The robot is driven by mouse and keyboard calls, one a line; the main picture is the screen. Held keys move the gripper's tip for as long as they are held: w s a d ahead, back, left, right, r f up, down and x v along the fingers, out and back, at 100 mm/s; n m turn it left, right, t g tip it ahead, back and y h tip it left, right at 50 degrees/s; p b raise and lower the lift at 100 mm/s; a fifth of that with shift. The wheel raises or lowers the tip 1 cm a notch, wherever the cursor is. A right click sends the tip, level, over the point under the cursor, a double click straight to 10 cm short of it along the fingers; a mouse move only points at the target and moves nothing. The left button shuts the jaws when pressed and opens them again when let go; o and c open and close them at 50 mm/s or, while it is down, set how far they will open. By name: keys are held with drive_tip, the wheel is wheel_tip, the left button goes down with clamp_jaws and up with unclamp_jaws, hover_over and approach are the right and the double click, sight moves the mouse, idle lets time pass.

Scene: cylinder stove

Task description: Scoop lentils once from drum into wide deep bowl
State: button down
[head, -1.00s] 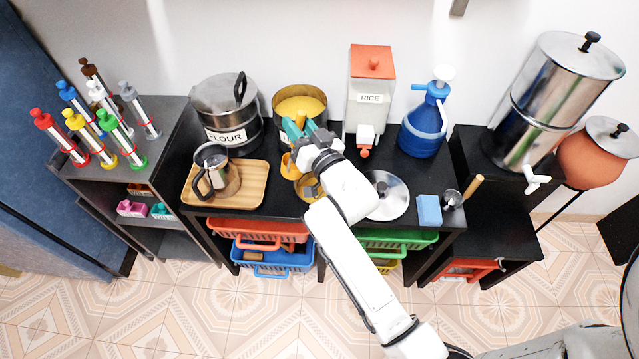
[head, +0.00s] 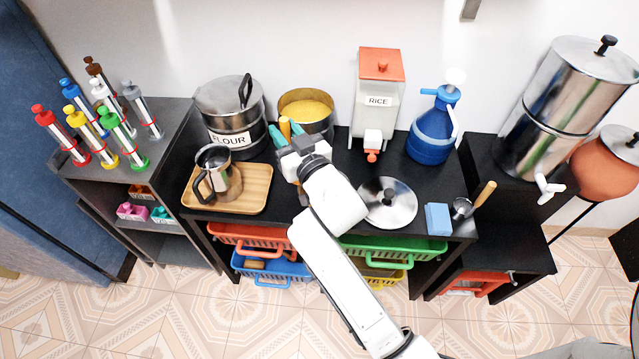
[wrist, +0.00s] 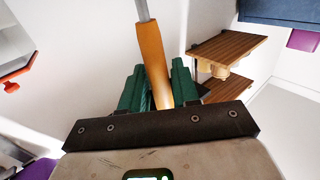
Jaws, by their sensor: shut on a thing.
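My gripper (head: 280,141) has green fingers, shut on the wooden handle of a scoop (head: 285,128). In the wrist view, the orange-brown handle (wrist: 154,65) stands between the fingers (wrist: 158,88), with a thin metal rod beyond it. The scoop's cup is out of sight, so I cannot tell whether it holds lentils. The open drum (head: 321,128) is full of yellow-orange lentils (head: 306,108) and stands at the back of the black counter. My gripper is in front of the drum and to its left. The bowl is not clearly visible; my arm covers the counter in front of the drum.
The flour drum (head: 230,110) and a wooden tray (head: 257,190) with a metal jug (head: 218,172) are left of my gripper. A rice dispenser (head: 378,100), blue jug (head: 432,132), metal lid (head: 390,205), blue sponge (head: 438,219) and wooden-handled ladle (head: 472,202) are to the right.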

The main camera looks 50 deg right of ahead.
sight(287, 124)
drive_tip(key=shift+r+p, duration=1)
drive_tip(key=shift+r, duration=0.6)
drive_tip(key=shift+f, duration=0.1)
